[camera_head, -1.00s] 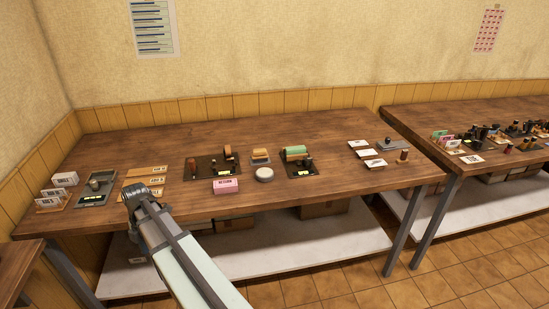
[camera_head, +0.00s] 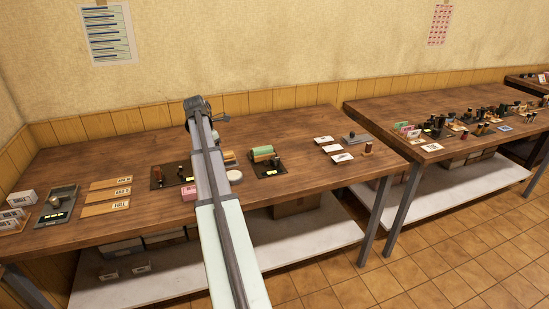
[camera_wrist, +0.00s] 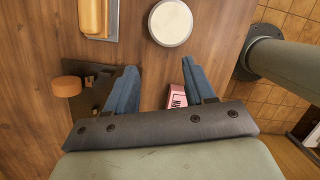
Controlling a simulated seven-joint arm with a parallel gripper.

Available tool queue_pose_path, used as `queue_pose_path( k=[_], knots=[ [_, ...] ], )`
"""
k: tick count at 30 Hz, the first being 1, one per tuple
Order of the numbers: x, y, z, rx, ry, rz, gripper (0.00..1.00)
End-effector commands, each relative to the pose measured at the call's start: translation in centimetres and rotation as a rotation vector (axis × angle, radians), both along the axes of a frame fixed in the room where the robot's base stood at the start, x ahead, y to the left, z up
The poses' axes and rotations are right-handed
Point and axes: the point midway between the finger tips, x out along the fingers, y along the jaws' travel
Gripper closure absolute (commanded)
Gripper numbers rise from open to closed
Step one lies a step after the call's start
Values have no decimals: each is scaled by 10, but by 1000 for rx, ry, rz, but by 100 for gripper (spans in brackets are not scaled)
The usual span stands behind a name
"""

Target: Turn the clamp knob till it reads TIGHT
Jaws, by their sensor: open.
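My gripper (camera_wrist: 160,80) is open and empty in the wrist view, its two blue fingers pointing down over the table. A brown round knob (camera_wrist: 67,87) stands at the edge of a dark base plate (camera_wrist: 103,76), left of my fingers and not touched. My left finger covers part of the plate. In the head view this dark fixture (camera_head: 160,181) is partly hidden by my arm. I read no TIGHT mark in either view, and cannot tell which knob is the clamp knob.
A pink block (camera_wrist: 176,101) lies between my fingers' lines, partly covered. A white round disc (camera_wrist: 171,22) and a yellow block (camera_wrist: 92,15) are ahead. A fixture with a green roll (camera_head: 262,151) stands to the right, a grey-knobbed one (camera_head: 62,192) to the left.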

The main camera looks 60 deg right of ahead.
Motion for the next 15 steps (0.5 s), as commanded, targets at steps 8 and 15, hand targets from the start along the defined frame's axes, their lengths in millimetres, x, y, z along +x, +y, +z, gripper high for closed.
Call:
queue_pose_path(
  k=[8,15],
  knots=[
    [-81,-118,29,-112,41,-236,46],
    [-116,-154,39,-153,59,-320,46]
  ],
)
